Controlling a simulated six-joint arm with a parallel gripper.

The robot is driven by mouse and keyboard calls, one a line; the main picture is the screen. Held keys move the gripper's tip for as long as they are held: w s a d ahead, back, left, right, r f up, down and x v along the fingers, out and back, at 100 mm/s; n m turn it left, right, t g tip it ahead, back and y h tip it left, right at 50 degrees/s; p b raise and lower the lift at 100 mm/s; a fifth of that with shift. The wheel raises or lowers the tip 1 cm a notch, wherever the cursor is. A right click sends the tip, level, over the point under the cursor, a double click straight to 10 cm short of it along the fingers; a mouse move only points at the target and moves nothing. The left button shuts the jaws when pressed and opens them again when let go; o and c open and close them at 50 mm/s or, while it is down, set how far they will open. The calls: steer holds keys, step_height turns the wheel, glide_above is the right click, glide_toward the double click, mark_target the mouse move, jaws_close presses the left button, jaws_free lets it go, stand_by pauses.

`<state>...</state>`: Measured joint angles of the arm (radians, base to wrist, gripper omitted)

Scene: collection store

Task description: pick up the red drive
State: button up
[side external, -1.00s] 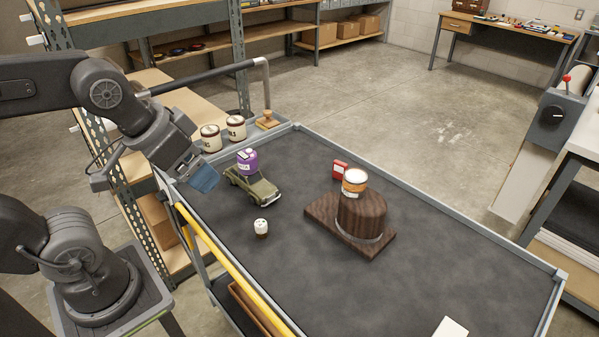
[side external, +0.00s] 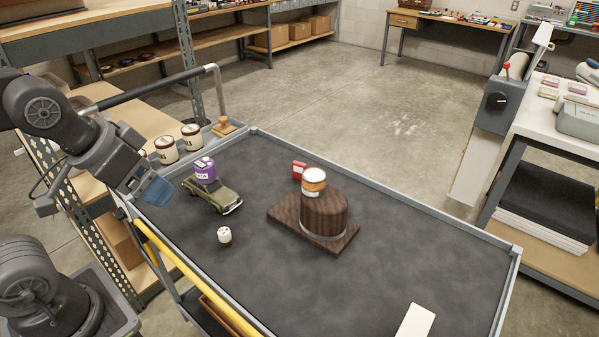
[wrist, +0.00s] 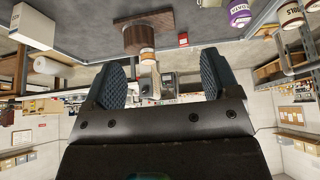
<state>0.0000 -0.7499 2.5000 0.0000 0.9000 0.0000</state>
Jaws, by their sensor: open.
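The red drive (side external: 299,170) is a small red block with a pale label. My gripper (side external: 157,191) hangs above the cart's left edge, well apart from the drive. In the wrist view its two blue pads (wrist: 163,78) are spread with nothing between them.
A jar with an orange band (side external: 314,182) sits on the stand. A green toy car (side external: 218,198) with a purple container (side external: 205,170) and a small white-topped piece (side external: 224,236) lie nearer my gripper. A white block (side external: 415,322) is at the front. The cart's right half is mostly clear.

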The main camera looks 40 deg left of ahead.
steer(key=shift+c, duration=0.5)
steer(key=n+g, duration=0.1)
steer(key=n, duration=0.1)
glide_above(299, 164)
steer(key=s+d, duration=0.2)
steer(key=s, duration=0.6)
step_height(299, 164, down, 9)
steer(key=shift+y, duration=0.5)
steer(key=x, duration=0.4)
steer(key=w+x, duration=0.1)
steer(key=x, duration=0.8)
steer(key=shift+w+a+r, duration=0.25)
steer(key=shift+a+r, duration=0.1)
steer(key=shift+r, duration=0.05)
steer(key=shift+s+x, duration=0.2)
steer(key=shift+x, duration=2.8)
